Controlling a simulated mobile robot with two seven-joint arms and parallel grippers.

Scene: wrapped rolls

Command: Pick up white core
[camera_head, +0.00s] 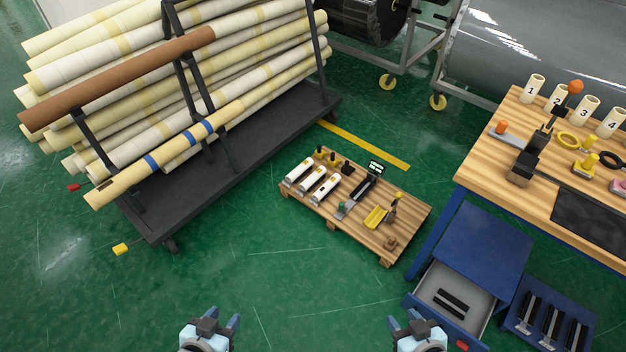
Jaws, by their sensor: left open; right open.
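Several long white to cream cores (237,49) lie stacked on a dark rack (240,150) at the upper left. A brown core (120,77) and a cream core with blue bands (171,154) rest on the rack's near side. Which core the task means, I cannot tell. Short white cores numbered 1 (531,90) to 4 also stand on the workbench at the right. My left gripper (222,324) is open and empty at the bottom edge. My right gripper (404,324) is open and empty, right of it. Both are well apart from all the cores.
A low wooden pallet (340,218) with tools stands on the green floor in the middle. A workbench (490,165) and an open blue drawer (455,290) are at the right. Large rolls on wheeled stands (393,68) are at the back. The floor (290,290) before the pallet is clear.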

